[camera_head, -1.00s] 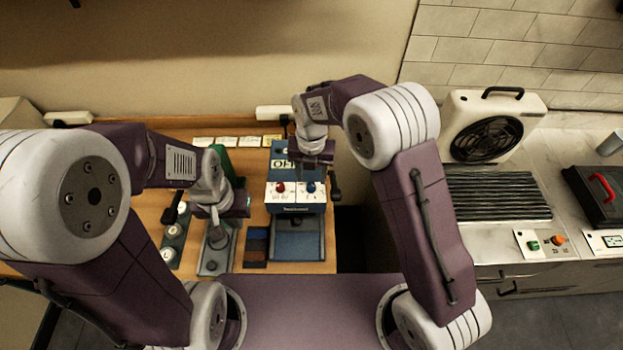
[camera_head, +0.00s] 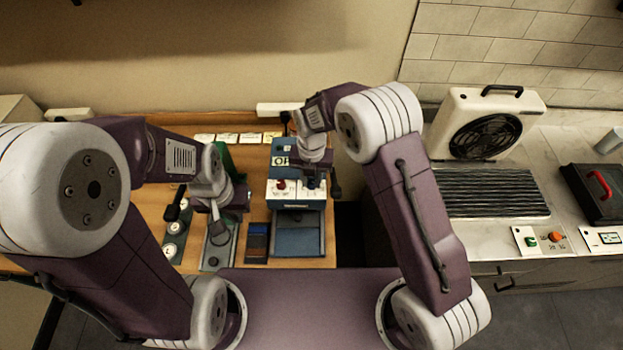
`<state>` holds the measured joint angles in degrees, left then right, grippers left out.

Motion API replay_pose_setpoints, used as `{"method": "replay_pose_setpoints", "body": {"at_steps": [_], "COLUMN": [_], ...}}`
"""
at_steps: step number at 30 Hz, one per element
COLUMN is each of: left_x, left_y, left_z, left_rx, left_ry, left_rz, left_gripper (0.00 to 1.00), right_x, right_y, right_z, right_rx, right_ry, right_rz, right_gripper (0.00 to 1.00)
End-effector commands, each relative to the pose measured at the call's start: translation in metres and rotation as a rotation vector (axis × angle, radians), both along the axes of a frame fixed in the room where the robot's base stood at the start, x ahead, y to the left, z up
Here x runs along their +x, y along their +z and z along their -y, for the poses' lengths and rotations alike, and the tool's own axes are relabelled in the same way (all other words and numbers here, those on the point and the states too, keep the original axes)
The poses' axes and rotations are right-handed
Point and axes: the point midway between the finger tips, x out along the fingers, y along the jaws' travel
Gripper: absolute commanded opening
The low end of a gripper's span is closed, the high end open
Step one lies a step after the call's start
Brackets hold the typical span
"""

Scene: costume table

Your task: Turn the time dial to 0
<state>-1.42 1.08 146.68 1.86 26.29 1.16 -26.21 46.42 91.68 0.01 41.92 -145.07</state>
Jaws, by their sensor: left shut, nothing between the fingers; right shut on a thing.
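A blue press-like machine (camera_head: 297,204) stands on the wooden table, with a white front panel bearing a red knob (camera_head: 281,185) on the left. My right gripper (camera_head: 310,182) is shut at the right side of this panel, on the blue knob seen there earlier. The gripper now hides that knob, so its pointer cannot be read. The panel's labels are too small to read, so I cannot tell which dial is marked time. My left gripper (camera_head: 219,222) is shut and empty, over a grey-green device (camera_head: 213,258) left of the machine.
A strip of round white dials (camera_head: 173,228) lies at the left. Dark and blue swatches (camera_head: 257,243) lie beside the machine's tray. Several white cards (camera_head: 228,137) line the table's back. A fan heater (camera_head: 486,137) and a ribbed black grille (camera_head: 491,191) stand on the right counter.

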Motion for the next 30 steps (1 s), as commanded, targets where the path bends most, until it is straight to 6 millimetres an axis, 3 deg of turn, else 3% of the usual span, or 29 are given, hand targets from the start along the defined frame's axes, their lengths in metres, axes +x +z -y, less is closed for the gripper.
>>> {"method": "replay_pose_setpoints", "body": {"at_steps": [8, 30], "left_x": [-0.0001, 0.0000], "left_y": [-0.0023, -0.0085], "left_z": [-0.0001, 0.0000], "left_rx": [0.000, 0.000], "left_ry": [0.000, 0.000], "left_rz": [0.000, 0.000], "left_gripper": [0.00, 0.00], "right_x": [0.0008, 0.0015], "right_y": [0.0002, 0.0007], "right_z": [-0.0002, -0.0001], "right_rx": [0.001, 0.002], "right_ry": [-0.147, -0.842], "right_rz": [0.002, 0.004], "right_gripper": [0.00, 0.00]}}
